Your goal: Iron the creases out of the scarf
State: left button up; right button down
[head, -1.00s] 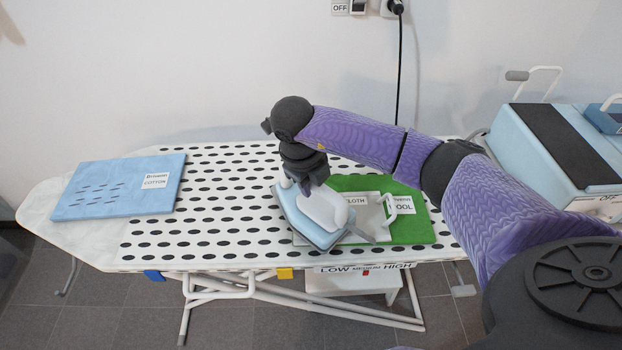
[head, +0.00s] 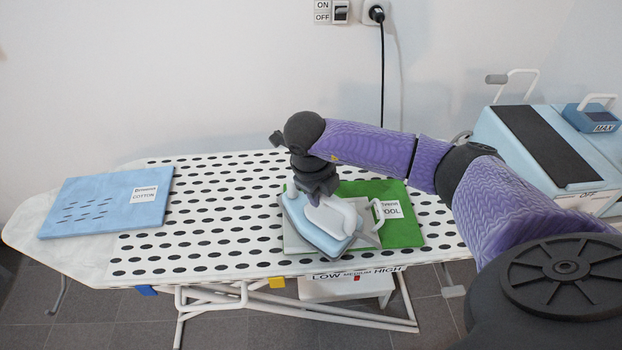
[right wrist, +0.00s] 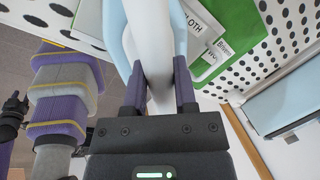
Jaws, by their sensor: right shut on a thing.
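The blue and white iron (head: 318,228) is at the right part of the board, over a pale grey cloth (head: 294,243) marked CLOTH in the right wrist view. My right gripper (head: 318,196) is shut on the iron's white handle, which also shows between its fingers in the right wrist view (right wrist: 155,75). I cannot tell whether the soleplate touches the cloth. A green folded piece (head: 402,232) with a WOOL label lies partly under the cloth. A blue piece (head: 100,190) marked COTTON, with dark crease-like marks, lies at the left. My left gripper is not in view.
The perforated board (head: 215,215) is clear between the two pieces. A LOW-MEDIUM-HIGH slider (head: 356,277) sits at its front edge, red marker near MEDIUM. A wall switch (head: 341,11) and a plugged cord (head: 382,75) are behind. A blue machine (head: 550,140) stands at right.

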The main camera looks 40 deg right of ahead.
jog(key=shift+s+d, duration=0.75)
jog(key=shift+d, duration=0.35)
jog(key=shift+s+d+p, duration=0.25)
jog(key=shift+s+d, duration=0.2)
jog(key=shift+d, duration=0.2)
jog(key=shift+s+d+p, duration=0.25)
jog(key=shift+s+d, duration=0.15)
jog(key=shift+d, duration=0.3)
jog(key=shift+w+a+f, duration=0.1)
jog(key=shift+w+a, duration=0.3)
jog(key=shift+a, duration=0.2)
jog(key=shift+w+a, duration=0.35)
jog(key=shift+a, duration=0.25)
jog(key=shift+w+a+b, duration=0.25)
jog(key=shift+w+a, duration=0.3)
jog(key=shift+a, duration=0.25)
jog(key=shift+w+a+b, duration=0.2)
jog(key=shift+w+a, duration=0.3)
jog(key=shift+a, duration=0.25)
jog(key=shift+w+a+f+b, duration=0.1)
jog(key=shift+w+a+b, duration=0.2)
jog(key=shift+w+a, duration=0.25)
jog(key=shift+w+a+b, duration=0.25)
jog(key=shift+w+a, duration=0.05)
jog(key=shift+a, duration=0.45)
